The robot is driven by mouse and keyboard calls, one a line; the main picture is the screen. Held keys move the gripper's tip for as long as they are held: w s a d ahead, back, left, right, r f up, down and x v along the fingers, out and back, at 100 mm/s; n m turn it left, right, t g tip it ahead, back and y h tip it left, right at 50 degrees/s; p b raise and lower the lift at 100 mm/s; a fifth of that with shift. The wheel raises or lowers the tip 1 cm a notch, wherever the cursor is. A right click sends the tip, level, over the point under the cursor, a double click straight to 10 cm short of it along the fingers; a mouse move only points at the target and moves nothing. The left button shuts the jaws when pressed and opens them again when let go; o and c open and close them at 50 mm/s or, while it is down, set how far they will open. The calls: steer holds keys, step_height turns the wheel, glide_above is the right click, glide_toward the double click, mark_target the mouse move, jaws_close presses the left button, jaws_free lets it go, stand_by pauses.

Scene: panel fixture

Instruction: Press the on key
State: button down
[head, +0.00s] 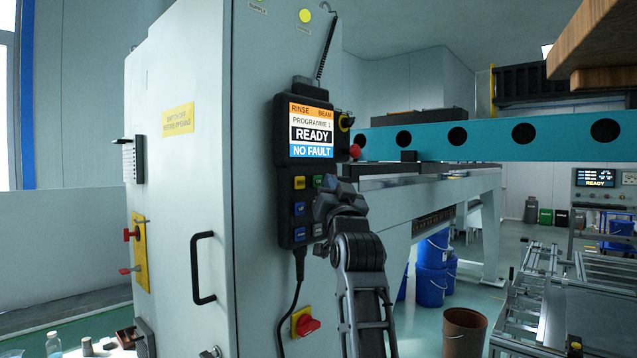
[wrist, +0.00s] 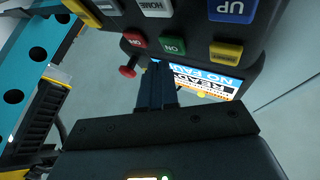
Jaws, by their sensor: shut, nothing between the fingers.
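The dark control pendant (head: 284,170) hangs on a grey cabinet, with a lit screen (head: 312,130) reading READY and NO FAULT. Its green key (head: 318,181), which I take as the on key, is just above my gripper (head: 328,203) in the head view. In the wrist view, the pendant appears inverted; the green key (wrist: 172,45) bears lettering, with a red key (wrist: 135,40) to its left and a yellow key (wrist: 226,53) to its right. My gripper (wrist: 157,66) is shut and empty, its tips close to the green key. I cannot tell whether they touch it.
A red knob (wrist: 128,70) sticks out beside the keys, close to my fingers. A blue UP key (wrist: 232,10) and a white HOME key (wrist: 155,8) are nearby. The cabinet has a black handle (head: 202,268) and a red switch (head: 307,325). A teal beam (head: 480,138) extends to the right.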

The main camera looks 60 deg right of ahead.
steer(key=s, duration=0.2)
steer(key=s+a+p, duration=0.1)
steer(key=s, duration=0.1)
steer(key=shift+s+a, duration=0.1)
steer(key=shift+s, duration=0.3)
stand_by(0.8)
steer(key=w+a+f+n+t+y, duration=0.25)
steer(key=a+f+n+y, duration=0.25)
steer(key=a+f, duration=0.8)
steer(key=s+a+f+n+y, duration=0.2)
steer(key=s+a+f+y, duration=0.2)
steer(key=a+f, duration=0.35)
steer(key=s+a+f+n+y, duration=0.2)
steer(key=s+a+f+y, duration=0.15)
steer(key=a+f, duration=0.45)
steer(key=s+a+f+n+g+y, duration=0.1)
steer(key=s+a+f+n+y, duration=0.1)
steer(key=s+a, duration=0.4)
steer(key=s+a+f+n+g+y, duration=0.1)
steer(key=s+a+f+y, duration=0.3)
steer(key=s, duration=1.1)
steer(key=a, duration=0.3)
steer(key=shift+s+a+f+n, duration=0.2)
steer(key=shift+s+f+n, duration=0.05)
steer(key=shift+f+n, duration=0.15)
steer(key=shift+d+g, duration=0.1)
steer(key=shift+g, duration=0.15)
